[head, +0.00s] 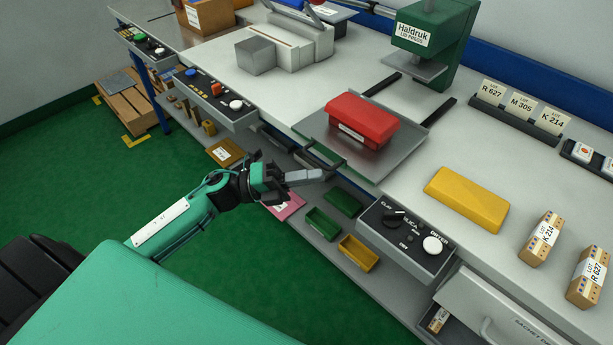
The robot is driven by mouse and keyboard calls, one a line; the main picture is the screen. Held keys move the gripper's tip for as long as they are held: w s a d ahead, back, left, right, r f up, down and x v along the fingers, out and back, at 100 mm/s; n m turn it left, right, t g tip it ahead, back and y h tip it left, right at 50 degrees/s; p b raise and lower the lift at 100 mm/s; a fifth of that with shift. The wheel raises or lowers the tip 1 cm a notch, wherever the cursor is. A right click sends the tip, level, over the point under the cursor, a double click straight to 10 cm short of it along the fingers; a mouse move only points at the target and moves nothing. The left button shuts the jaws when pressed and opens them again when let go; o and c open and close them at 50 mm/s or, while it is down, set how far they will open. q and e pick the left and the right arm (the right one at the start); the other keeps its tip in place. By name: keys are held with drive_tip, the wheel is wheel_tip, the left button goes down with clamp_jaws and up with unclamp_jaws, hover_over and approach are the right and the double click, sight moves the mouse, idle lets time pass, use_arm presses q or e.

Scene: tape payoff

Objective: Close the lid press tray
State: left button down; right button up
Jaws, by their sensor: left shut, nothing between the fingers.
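The lid press tray (408,160) is a grey metal plate that sticks out from the bench front. A red lidded box (361,121) with a white label sits on it. The tray's dark handle (319,158) is at its front edge. The green lid press (435,40) stands behind, with dark rails (439,112) running from it toward the tray. My left gripper (318,176) is shut and empty, close in front of the handle. I cannot tell whether it touches the handle. My right gripper is not in view.
A control panel (408,238) with knobs juts out right of the tray. Another panel (215,93) is to the left. Below, a shelf holds a yellow bin (358,253) and green bins (322,224). A yellow block (467,198) lies on the bench. A drawer (500,310) is open at lower right.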

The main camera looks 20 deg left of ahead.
sight(341, 163)
use_arm(q)
drive_tip(key=w, duration=0.2)
drive_tip(key=w+d, duration=0.1)
drive_tip(key=w, duration=0.1)
drive_tip(key=shift+d, duration=0.2)
drive_tip(key=shift+w+d, duration=0.15)
drive_tip(key=shift+w, duration=0.15)
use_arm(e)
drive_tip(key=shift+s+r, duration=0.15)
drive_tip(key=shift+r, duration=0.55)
use_arm(q)
drive_tip(key=shift+f+b, duration=0.1)
drive_tip(key=shift+b, duration=0.2)
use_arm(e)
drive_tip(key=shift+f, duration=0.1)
